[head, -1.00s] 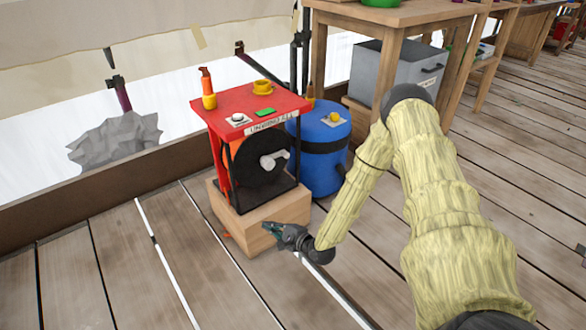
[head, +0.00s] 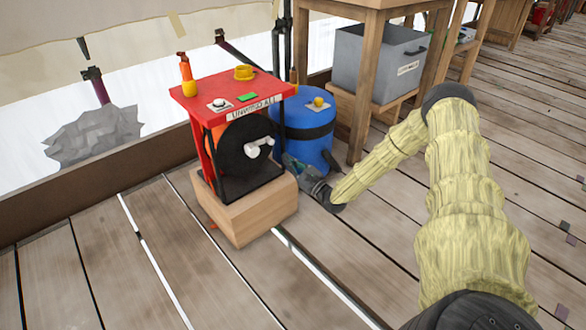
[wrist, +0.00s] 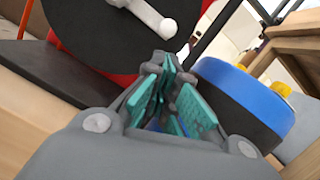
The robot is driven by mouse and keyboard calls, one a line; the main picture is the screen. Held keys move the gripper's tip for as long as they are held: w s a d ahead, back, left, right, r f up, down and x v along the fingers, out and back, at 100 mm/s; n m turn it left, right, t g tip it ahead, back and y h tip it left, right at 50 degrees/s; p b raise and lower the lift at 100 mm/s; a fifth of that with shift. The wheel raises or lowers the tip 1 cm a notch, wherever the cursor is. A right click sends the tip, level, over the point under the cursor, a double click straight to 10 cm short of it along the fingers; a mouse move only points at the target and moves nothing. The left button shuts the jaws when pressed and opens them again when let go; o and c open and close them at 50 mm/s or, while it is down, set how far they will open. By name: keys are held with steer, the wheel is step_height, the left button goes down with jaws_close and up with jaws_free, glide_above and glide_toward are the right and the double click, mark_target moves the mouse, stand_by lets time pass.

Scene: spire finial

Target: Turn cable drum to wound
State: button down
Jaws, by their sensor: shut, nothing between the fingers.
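The cable drum (head: 238,160) is a black disc with a white crank handle (head: 259,147) on its face. It sits in a red-topped frame labelled "UNWIND ALL" on a wooden block. In the wrist view the black drum (wrist: 85,40) fills the upper left, with the white handle (wrist: 152,15) at top centre. My gripper (head: 290,161) is to the right of the drum and slightly below the handle, apart from it. In the wrist view my gripper (wrist: 172,80) has its teal fingers together and empty, just below the handle. Orange shows behind the drum.
The red top (head: 195,97) carries a bottle, a yellow cup and buttons. A blue barrel (head: 320,150) stands close behind my gripper. A grey bin (head: 370,70) sits under a wooden table (head: 354,130). The plank floor in front is clear.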

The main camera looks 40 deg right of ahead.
steer(key=b+x, duration=0.2)
steer(key=x, duration=0.3)
steer(key=shift+w+r, duration=0.1)
steer(key=shift+w, duration=0.25)
steer(key=shift+r+n+p, duration=0.5)
steer(key=shift+r+p, duration=0.2)
steer(key=shift+p, duration=0.1)
